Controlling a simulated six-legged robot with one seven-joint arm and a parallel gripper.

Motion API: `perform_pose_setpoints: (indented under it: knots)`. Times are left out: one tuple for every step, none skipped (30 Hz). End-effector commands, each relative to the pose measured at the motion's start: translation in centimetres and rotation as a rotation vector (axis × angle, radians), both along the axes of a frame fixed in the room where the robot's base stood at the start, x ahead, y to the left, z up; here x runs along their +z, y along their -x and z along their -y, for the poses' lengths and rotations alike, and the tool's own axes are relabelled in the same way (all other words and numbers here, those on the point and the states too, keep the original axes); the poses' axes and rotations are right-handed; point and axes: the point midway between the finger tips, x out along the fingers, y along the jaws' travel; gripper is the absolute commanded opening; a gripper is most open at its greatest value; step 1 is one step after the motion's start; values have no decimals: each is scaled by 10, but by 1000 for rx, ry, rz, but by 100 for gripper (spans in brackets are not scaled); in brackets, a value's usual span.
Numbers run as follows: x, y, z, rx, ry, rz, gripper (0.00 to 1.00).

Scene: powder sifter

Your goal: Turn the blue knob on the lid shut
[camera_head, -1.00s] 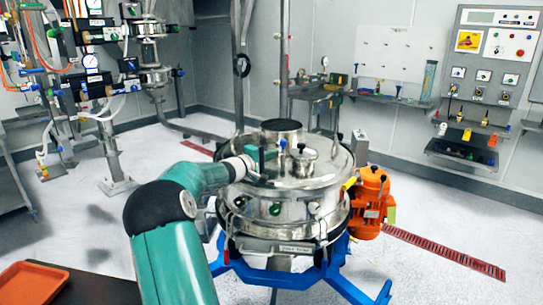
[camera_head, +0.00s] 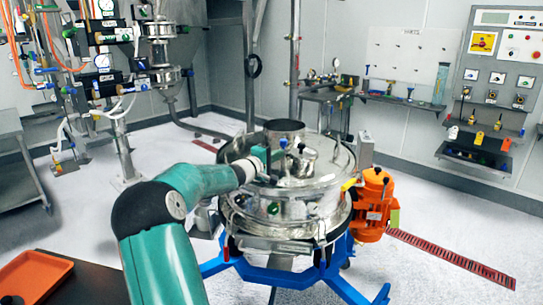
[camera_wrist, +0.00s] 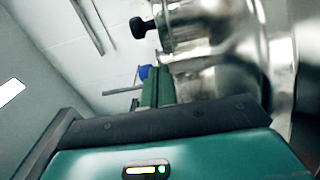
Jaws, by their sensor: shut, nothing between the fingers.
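The round steel sifter lid (camera_head: 318,182) is in the middle of the head view. A small blue knob (camera_head: 283,143) shows near the lid's centre, just behind my gripper (camera_head: 270,158). The blue knob also appears in the wrist view (camera_wrist: 145,72), just past my fingertips and partly hidden. My gripper is shut and empty, low over the lid's left part, with its teal fingers (camera_wrist: 155,90) pointing toward the knob. I cannot tell whether the fingers touch the knob. The knob's exact angle is too small to make out.
A steel cylinder (camera_head: 284,128) rises at the lid's back, and a smaller domed port (camera_head: 302,165) stands on the lid. An orange motor (camera_head: 372,205) is at the right on the blue frame (camera_head: 275,274). An orange tray (camera_head: 35,278) lies front left.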

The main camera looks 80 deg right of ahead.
Motion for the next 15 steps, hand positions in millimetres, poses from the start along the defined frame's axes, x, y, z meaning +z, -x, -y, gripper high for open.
perform_pose_setpoints:
  knots:
    - [0,3,0,-3,0,0,0]
    - [0,5,0,-3,1,0,0]
    - [0,8,-1,-4,1,0,0]
    - [0,9,-1,-4,1,0,0]
    - [0,11,-1,-4,1,0,0]
    - [0,12,-1,-4,1,0,0]
    - [0,14,-1,-4,1,0,0]
    - [0,15,-1,-4,1,0,0]
    - [0,16,-1,-4,1,0,0]
    - [0,17,-1,-4,1,0,0]
    - [0,18,-1,-4,1,0,0]
    - [0,19,-1,-4,0,1,0]
    - [0,20,-1,-4,0,1,0]
    - [0,20,-2,-3,0,1,0]
    - [0,21,-1,-3,0,1,0]
